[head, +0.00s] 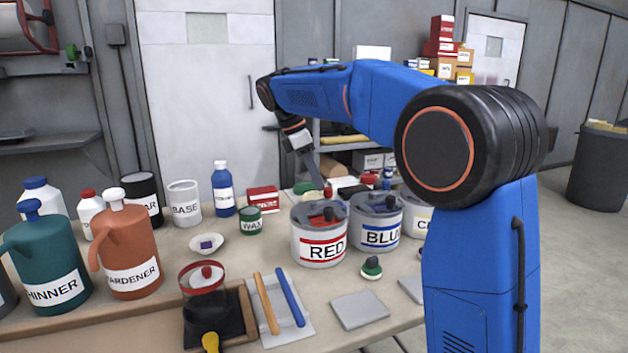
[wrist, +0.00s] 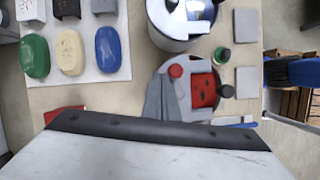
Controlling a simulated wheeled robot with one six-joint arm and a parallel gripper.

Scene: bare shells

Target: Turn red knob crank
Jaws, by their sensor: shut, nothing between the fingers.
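The white can labelled RED (head: 320,246) stands on the table with a grey lid and a red patch on top. In the wrist view its round grey lid (wrist: 205,112) shows the red patch (wrist: 203,90), a black knob (wrist: 226,91) at the right and a red knob (wrist: 175,71) at the upper left. The red knob also shows in the head view (head: 328,192). My gripper (head: 318,185) is shut and empty, pointing down over the can. In the wrist view my grey fingers (wrist: 164,82) lie close beside the red knob; whether they touch it I cannot tell.
The BLUE can (head: 379,238) stands close at the right. A green WAX tin (head: 250,224) and a blue bottle (head: 223,190) stand at the left. A small green-topped knob (head: 371,267) and a grey plate (head: 359,309) lie in front.

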